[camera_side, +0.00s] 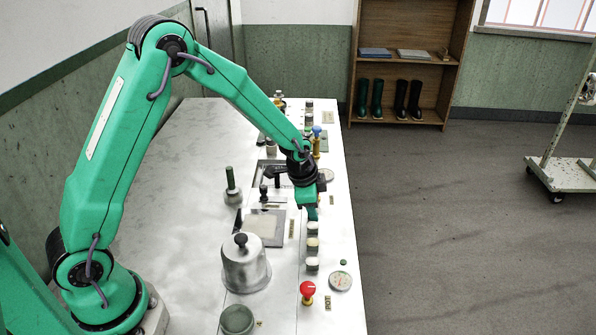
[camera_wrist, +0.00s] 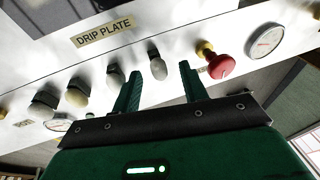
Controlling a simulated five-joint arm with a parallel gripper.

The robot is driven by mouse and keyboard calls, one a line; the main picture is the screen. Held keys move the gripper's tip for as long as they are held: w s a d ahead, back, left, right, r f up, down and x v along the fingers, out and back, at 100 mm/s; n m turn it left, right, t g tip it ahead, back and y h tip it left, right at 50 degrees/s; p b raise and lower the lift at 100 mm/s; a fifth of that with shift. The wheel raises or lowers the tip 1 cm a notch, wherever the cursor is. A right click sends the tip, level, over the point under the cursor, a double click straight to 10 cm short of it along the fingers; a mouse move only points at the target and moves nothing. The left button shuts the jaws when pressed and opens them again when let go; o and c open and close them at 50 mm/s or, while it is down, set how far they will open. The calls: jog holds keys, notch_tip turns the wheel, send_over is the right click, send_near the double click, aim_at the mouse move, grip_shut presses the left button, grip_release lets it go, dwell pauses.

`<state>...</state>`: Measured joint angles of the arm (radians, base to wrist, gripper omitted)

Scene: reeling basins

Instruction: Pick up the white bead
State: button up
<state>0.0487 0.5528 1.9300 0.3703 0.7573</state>
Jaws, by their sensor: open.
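I cannot surely pick out a white bead. Several pale, rounded pieces with dark parts stand in a row along the bench; in the side view one (camera_side: 312,246) is among those just in front of my gripper (camera_side: 310,213). In the wrist view, my gripper (camera_wrist: 160,72) has its two green fingers apart. A small pale-ended piece (camera_wrist: 158,69) shows between the fingertips, seemingly beyond them; I cannot tell whether they touch it. Another pale piece (camera_wrist: 115,76) is just left of the left finger, and a rounder cream one (camera_wrist: 77,97) is further left.
A red knob (camera_side: 307,288) and a round gauge (camera_side: 340,281) are near the bench's right edge; the red knob also shows in the wrist view (camera_wrist: 222,66). A metal dome (camera_side: 246,268) and a green-handled piece (camera_side: 231,188) stand left of my gripper. The bench's left side is clear.

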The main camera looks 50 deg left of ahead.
grip_shut()
dwell(0.4)
jog(key=shift+r, duration=0.15)
jog(key=shift+r, duration=0.4)
notch_tip(320, 180, up, 3)
jog(key=shift+r, duration=0.15)
jog(key=s+d+r, duration=0.6)
jog(key=d, duration=0.3)
jog(key=shift+s+d+r+h, duration=0.25)
jog(key=shift+d+r+h, duration=0.05)
jog(key=shift+d, duration=0.05)
